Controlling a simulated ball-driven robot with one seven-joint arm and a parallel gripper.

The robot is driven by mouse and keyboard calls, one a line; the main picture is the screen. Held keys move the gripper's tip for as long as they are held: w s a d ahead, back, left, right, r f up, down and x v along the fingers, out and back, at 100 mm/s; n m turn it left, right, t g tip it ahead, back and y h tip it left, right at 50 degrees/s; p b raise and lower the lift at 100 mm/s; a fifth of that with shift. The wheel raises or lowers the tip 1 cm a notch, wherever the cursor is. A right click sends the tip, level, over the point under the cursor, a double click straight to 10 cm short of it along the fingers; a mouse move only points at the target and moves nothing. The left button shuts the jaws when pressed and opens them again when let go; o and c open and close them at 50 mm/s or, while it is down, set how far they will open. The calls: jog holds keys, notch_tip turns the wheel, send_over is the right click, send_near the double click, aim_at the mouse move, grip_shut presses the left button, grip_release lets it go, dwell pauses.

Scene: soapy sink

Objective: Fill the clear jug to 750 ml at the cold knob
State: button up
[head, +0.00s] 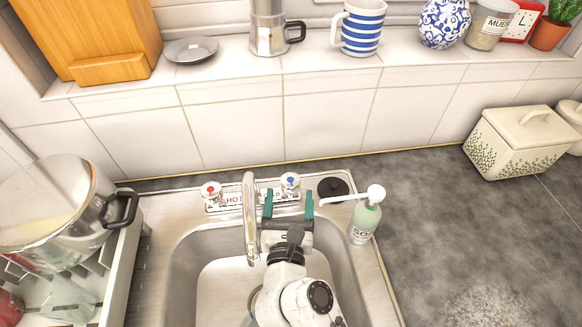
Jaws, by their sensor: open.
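The cold knob (290,181), white with a blue dot, is on the right of the tap plate behind the sink. My gripper (289,204) is open, its two green fingers apart on either side just in front of the knob. I cannot tell whether they touch it. The metal spout (250,220) rises left of my gripper over the sink. I see no water stream. I cannot make out the clear jug for certain; a pale see-through vessel (68,300) sits in the rack at the lower left. My arm hides part of the sink.
The hot knob (210,192) has a red dot. A soap dispenser (366,216) stands close right of my gripper, its nozzle pointing left. A large pot (75,205) is on the rack (118,270) at left. The grey counter (450,240) at right is mostly free.

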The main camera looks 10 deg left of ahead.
aim_at(292, 173)
jog(key=w, duration=0.8)
jog(key=shift+a+p, duration=0.35)
jog(key=shift+c, duration=0.4)
jog(key=c, duration=0.9)
jog(key=shift+o, duration=0.2)
jog(key=shift+f+h+b, duration=0.15)
jog(key=shift+h+b, duration=0.15)
jog(key=shift+b, duration=0.15)
jog(key=shift+m+h, duration=0.3)
jog(key=shift+m, duration=0.1)
jog(key=shift+d, duration=0.1)
